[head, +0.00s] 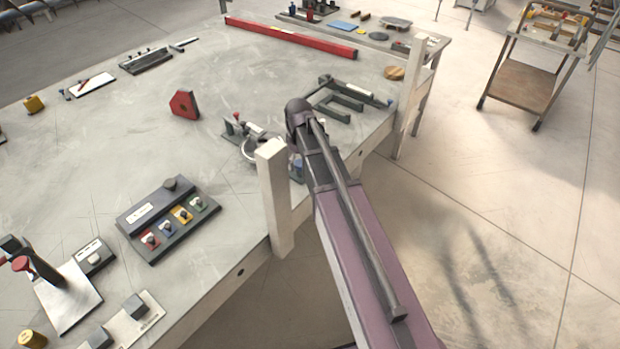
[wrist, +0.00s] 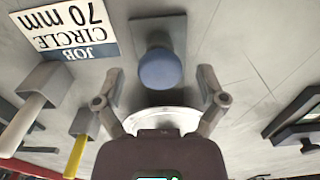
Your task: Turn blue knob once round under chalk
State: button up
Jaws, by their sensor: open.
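The blue knob (wrist: 160,70) stands on a dark grey plate (wrist: 172,28) in the wrist view. My gripper (wrist: 161,74) is open, with one finger on each side of the knob and visible gaps between. A white round disc (wrist: 160,118) lies below the knob in that view, partly hidden by the gripper body. In the head view my forearm and a pale post hide most of this spot; a small blue part (head: 297,166) shows between them. I cannot make out the chalk for certain.
A sign (wrist: 68,30) reading "JOB CIRCLE 70 mm" lies beside the knob's plate. Two grey blocks with a beige and a yellow bar stand at left there. In the head view a pale post (head: 275,205) rises at the table edge, near a panel (head: 150,205) of coloured knobs.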

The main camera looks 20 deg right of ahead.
aim_at(300, 162)
jog(key=shift+m, duration=0.3)
jog(key=m, duration=1.1)
jog(key=shift+r+m, duration=0.2)
jog(key=shift+m, duration=0.3)
notch_tip(300, 162, up, 14)
jog(key=p, duration=1.4)
jog(key=s+f+n+b, duration=0.3)
jog(key=s+f, duration=0.1)
jog(key=s, duration=0.4)
jog(key=s+f+n+b, duration=0.2)
jog(key=s+f+b, duration=0.1)
jog(key=s, duration=0.5)
jog(key=shift+a+f+n+b, duration=0.2)
jog(key=shift+f+n+b, duration=0.2)
jog(key=shift+b, duration=0.25)
jog(key=shift+w+r, duration=0.1)
jog(key=shift+w, duration=0.05)
